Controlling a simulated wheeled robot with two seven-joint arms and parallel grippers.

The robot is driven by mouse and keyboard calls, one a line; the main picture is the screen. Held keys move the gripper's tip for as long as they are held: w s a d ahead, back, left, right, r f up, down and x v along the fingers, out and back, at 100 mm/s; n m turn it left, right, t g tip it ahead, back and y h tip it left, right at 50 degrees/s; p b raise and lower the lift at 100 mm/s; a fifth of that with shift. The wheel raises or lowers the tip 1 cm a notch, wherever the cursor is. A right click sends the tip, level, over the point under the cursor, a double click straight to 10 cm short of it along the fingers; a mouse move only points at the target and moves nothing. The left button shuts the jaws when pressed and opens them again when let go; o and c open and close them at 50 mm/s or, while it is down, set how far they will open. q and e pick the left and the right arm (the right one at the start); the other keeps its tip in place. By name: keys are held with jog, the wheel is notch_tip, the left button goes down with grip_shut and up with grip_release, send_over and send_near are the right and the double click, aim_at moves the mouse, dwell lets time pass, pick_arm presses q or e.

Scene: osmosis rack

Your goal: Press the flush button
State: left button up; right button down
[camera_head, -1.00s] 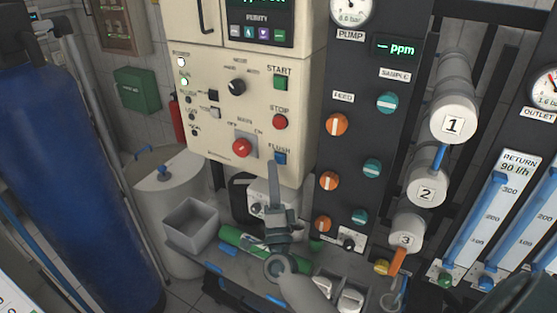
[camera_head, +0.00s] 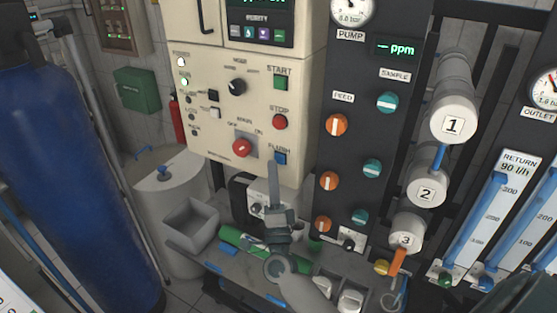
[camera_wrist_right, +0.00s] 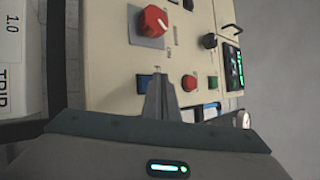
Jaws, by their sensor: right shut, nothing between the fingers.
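The blue flush button (camera_head: 280,158) sits at the lower right of the cream control panel (camera_head: 215,120), under the FLUSH label. It also shows in the right wrist view (camera_wrist_right: 144,84), partly covered by the fingers. My right gripper (camera_head: 272,166) is shut and empty, its fingers pointing up at the panel. In the head view its tips are just left of and slightly below the button. In the right wrist view the fingertips (camera_wrist_right: 158,74) overlap the button's edge. I cannot tell whether they touch it. My left gripper is not in view.
Above the button are the red stop button (camera_head: 280,121) and green start button (camera_head: 281,83). A red rotary switch (camera_head: 242,147) is to the left. A dark valve panel with orange knobs (camera_head: 336,125) stands to the right. A grey bin (camera_head: 190,222) is on the bench below.

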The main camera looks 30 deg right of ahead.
jog(key=shift+w+d, duration=0.45)
jog(key=shift+d, duration=0.3)
dwell(1.6)
jog(key=shift+a, duration=0.1)
jog(key=shift+s+a, duration=0.45)
jog(key=shift+a, duration=0.2)
jog(key=shift+a, duration=0.1)
dwell(0.4)
jog(key=s+a, duration=0.1)
jog(key=a, duration=0.1)
jog(key=s+a+p, duration=0.1)
jog(key=a, duration=0.1)
jog(key=shift+s+a, duration=0.1)
jog(key=shift+s, duration=0.2)
dwell(0.8)
